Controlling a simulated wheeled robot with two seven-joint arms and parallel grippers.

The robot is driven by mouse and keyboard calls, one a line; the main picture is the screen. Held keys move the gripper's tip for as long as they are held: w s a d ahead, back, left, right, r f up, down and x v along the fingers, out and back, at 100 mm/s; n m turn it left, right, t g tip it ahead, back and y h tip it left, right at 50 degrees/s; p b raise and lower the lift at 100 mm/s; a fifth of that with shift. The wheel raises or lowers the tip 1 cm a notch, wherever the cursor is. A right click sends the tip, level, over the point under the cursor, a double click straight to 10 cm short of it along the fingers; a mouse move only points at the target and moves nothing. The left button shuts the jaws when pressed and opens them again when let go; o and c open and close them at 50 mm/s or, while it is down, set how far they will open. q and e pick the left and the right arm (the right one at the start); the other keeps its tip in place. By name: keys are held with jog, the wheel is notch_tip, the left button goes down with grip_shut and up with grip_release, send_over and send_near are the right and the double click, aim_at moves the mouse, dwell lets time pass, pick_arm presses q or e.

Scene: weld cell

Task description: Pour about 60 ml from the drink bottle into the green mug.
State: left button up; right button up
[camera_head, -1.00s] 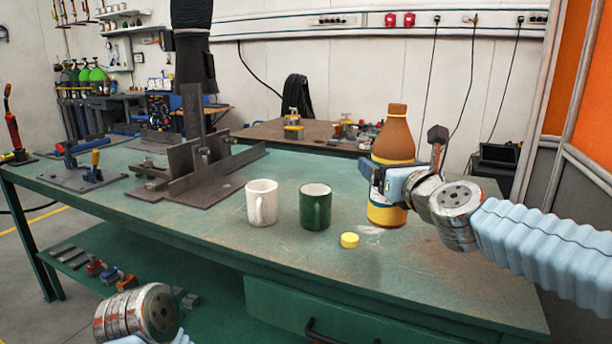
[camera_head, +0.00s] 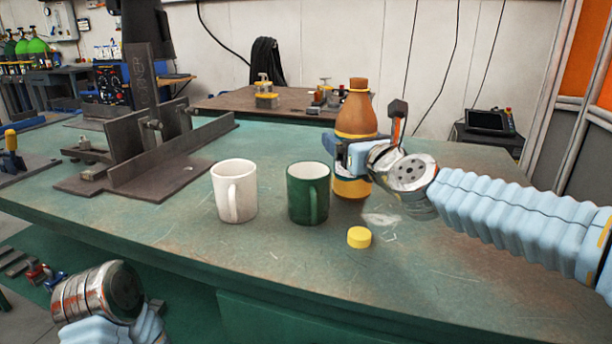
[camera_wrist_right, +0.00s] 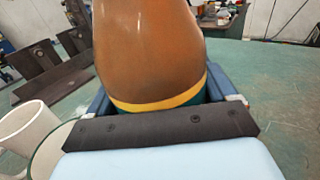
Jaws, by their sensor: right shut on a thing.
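The drink bottle (camera_head: 357,112) is brown with yellow bands and stands upright on the green table, right of the mugs. My right gripper (camera_head: 345,155) is shut around its middle. In the right wrist view the bottle (camera_wrist_right: 150,55) fills the space between the fingers. The green mug (camera_head: 306,194) stands upright just left of the bottle, its handle toward me; its inside bottom is hidden. In the right wrist view a rim at lower left is partly cut off. A yellow cap (camera_head: 359,237) lies on the table before the bottle. My left arm shows at lower left, its gripper out of view.
A white mug (camera_head: 234,190) stands left of the green mug and also shows in the right wrist view (camera_wrist_right: 28,130). A dark steel fixture (camera_head: 160,160) occupies the table's left part. The green table (camera_head: 450,250) is clear at front right.

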jog(key=shift+s+r, duration=0.1)
jog(key=shift+r, duration=0.1)
jog(key=shift+n, duration=0.4)
